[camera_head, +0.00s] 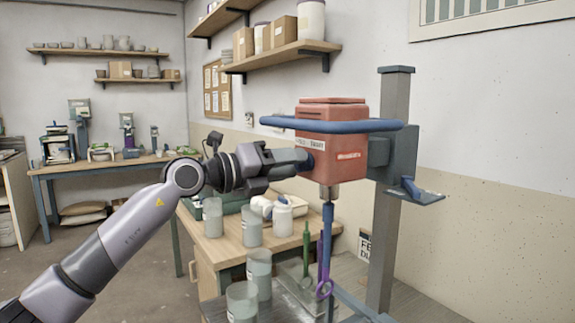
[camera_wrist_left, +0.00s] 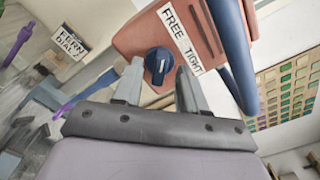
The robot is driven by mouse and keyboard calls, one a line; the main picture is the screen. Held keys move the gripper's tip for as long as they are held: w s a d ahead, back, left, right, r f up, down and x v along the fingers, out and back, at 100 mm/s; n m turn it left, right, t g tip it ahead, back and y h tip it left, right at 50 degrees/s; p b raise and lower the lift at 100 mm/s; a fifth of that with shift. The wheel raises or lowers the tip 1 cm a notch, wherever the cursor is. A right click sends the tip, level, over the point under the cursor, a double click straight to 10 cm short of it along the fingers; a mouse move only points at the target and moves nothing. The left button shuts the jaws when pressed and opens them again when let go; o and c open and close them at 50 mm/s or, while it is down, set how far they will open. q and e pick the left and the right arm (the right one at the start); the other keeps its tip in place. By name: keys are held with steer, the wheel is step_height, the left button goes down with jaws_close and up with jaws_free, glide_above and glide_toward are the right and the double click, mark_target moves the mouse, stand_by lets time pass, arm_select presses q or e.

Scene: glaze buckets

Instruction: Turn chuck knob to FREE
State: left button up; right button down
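The chuck knob (camera_wrist_left: 157,60) is round and dark blue with a pale pointer mark, on the red mixer head (camera_wrist_left: 150,35). A white label (camera_wrist_left: 179,38) beside it reads FREE at its upper end and TIGHT at its lower end. I cannot tell exactly where the pointer aims. My left gripper (camera_wrist_left: 160,70) is open, with one finger on each side of the knob and small gaps visible. In the head view the left gripper (camera_head: 303,159) is at the left face of the mixer head (camera_head: 332,140), and the knob is mostly hidden there. My right gripper is not in view.
A blue bar (camera_head: 335,124) rings the mixer head, which hangs on a grey column (camera_head: 392,190). A blue shaft (camera_head: 327,235) hangs below the chuck (camera_head: 328,192).

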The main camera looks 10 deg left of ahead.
arm_select(q)
steer(key=b+v, duration=0.2)
steer(key=v, duration=0.5)
stand_by(0.4)
